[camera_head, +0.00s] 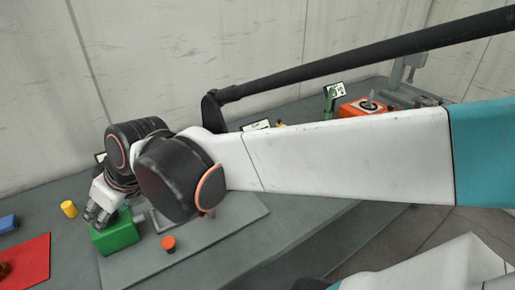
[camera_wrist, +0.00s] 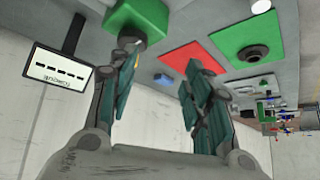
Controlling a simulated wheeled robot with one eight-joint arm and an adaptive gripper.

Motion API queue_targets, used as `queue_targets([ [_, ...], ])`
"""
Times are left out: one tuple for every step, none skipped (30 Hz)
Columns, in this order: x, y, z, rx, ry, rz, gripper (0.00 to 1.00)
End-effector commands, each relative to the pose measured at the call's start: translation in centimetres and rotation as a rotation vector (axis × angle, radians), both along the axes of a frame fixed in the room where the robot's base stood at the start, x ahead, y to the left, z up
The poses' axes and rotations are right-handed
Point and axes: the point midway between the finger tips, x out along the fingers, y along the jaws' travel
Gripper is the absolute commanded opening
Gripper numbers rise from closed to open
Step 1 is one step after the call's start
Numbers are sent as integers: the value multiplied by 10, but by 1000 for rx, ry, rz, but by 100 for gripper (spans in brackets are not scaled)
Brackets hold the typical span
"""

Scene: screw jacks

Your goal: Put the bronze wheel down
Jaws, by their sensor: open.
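A small dark brown round thing (camera_head: 4,268), perhaps the bronze wheel, is cut off by the left edge of the head view. It lies on a red mat (camera_head: 27,262). The red mat also shows in the wrist view (camera_wrist: 188,58), partly behind a finger. My gripper (camera_head: 96,216) is low over the bench at a green block (camera_head: 118,236); I cannot tell whether they touch. In the wrist view my gripper (camera_wrist: 160,75) has its fingers spread with nothing visible between them. The green block (camera_wrist: 140,16) shows beyond one finger.
A grey plate (camera_head: 225,226) bears the green block and an orange-red knob (camera_head: 168,243). A yellow cylinder (camera_head: 68,208) and a blue block (camera_head: 8,223) stand nearby. A green mat (camera_wrist: 235,48) holds a dark round part (camera_wrist: 252,54). A sign (camera_wrist: 58,75) stands beside the green block.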

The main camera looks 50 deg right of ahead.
Motion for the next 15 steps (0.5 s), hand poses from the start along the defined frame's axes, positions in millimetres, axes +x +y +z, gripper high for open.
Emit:
queue_targets([
  [-15, -9, -1, -8, 5, -32, 45],
  [-22, -14, -2, -14, 9, -53, 45],
  [-32, -20, -3, -20, 12, -80, 45],
  [-39, -25, -4, -24, 15, -101, 45],
  [-47, -30, -5, -31, 17, -121, 45],
  [-56, -36, -6, -36, 19, -147, 45],
  [-62, -40, -8, -41, 21, -166, 45],
  [-68, -44, -9, -45, 22, -184, 45],
  [-76, -49, -11, -49, 23, -205, 45],
  [-81, -52, -12, -53, 24, -221, 45],
  [-85, -55, -13, -56, 24, -234, 45],
  [-90, -59, -15, -59, 24, -251, 45],
  [-94, -61, -16, -63, 24, -261, 45],
  [-96, -63, -17, -63, 24, -270, 45],
  [-99, -65, -18, -65, 24, -280, 45],
])
